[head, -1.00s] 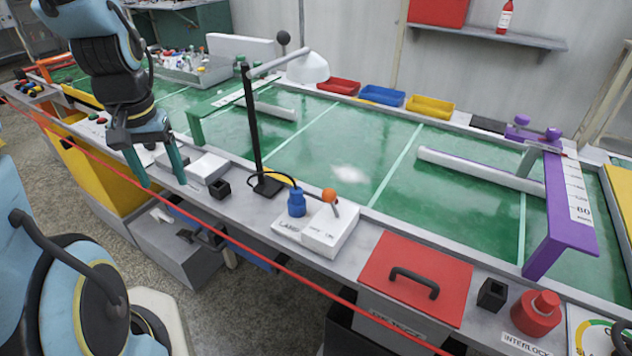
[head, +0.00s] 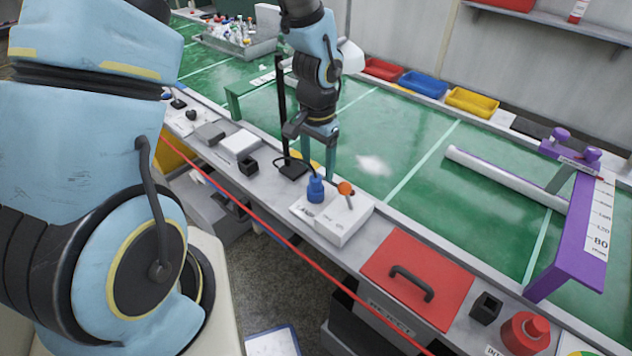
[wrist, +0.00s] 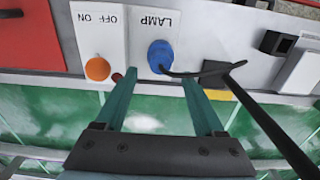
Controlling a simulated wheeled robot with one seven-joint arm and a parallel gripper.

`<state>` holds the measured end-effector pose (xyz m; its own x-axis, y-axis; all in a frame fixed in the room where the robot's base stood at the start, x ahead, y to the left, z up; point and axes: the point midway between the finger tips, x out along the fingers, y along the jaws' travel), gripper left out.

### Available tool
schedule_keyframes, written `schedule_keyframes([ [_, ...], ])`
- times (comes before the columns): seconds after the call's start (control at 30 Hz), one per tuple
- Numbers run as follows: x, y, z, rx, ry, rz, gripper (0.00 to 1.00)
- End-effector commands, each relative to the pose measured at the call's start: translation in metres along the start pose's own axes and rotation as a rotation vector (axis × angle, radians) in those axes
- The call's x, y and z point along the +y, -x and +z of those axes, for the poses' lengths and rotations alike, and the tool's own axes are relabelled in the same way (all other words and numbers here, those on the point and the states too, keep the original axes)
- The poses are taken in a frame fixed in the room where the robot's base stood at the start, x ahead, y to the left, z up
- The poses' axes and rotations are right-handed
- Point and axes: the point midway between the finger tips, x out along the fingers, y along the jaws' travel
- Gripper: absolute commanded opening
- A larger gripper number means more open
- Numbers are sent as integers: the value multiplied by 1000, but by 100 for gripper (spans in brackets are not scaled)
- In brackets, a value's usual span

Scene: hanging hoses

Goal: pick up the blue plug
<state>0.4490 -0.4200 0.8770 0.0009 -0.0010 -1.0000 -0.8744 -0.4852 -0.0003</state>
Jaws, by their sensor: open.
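I see no contact between the fingers and the plug.
The black lamp post (head: 283,115) rises close to my gripper's left. A black cube holder (head: 248,167) and a red lid with a handle (head: 415,280) lie along the ledge.

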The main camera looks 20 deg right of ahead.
Motion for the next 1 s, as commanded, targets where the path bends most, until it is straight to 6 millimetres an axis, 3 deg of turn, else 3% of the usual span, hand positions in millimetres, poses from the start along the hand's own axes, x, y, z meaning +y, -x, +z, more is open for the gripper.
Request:
schedule_keyframes([
  [0.3, 1, -37, 7, -3, 0, 0, 71],
  [0.63, 0, -42, 6, -1, 0, -1, 70],
  [1.0, 0, -42, 6, -1, 0, -1, 28],
])
